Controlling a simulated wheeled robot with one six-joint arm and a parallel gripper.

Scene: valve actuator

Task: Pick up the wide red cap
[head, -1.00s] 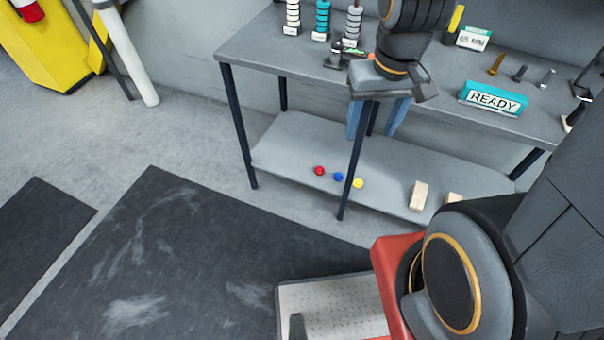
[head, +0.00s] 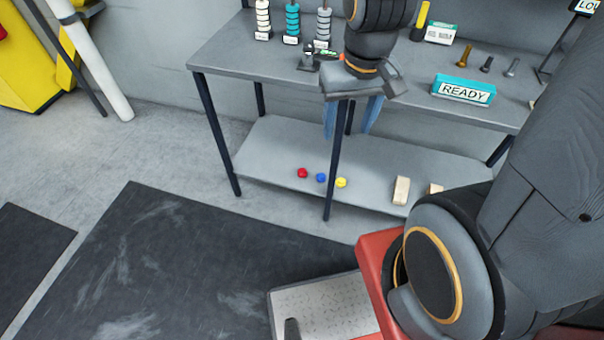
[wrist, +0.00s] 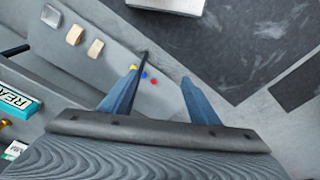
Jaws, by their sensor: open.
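The red cap (head: 302,173) lies on the lower shelf of the table, leftmost of a short row with a blue cap (head: 321,178) and a yellow cap (head: 341,183). In the wrist view the red cap (wrist: 153,82) shows small, beyond and between my fingers. My gripper (head: 350,135) is open and empty, pointing down at the front edge of the tabletop, above and apart from the caps. Its two blue fingers also show spread in the wrist view (wrist: 160,85). Whether the red cap is wider than the others is too small to tell.
A dark table leg (head: 333,165) stands between the blue and yellow caps in the head view. Wooden blocks (head: 401,190) lie right on the shelf (head: 262,150). The tabletop (head: 240,55) above holds ring stacks, bolts and a READY sign (head: 463,89). The floor mat (head: 150,260) is clear.

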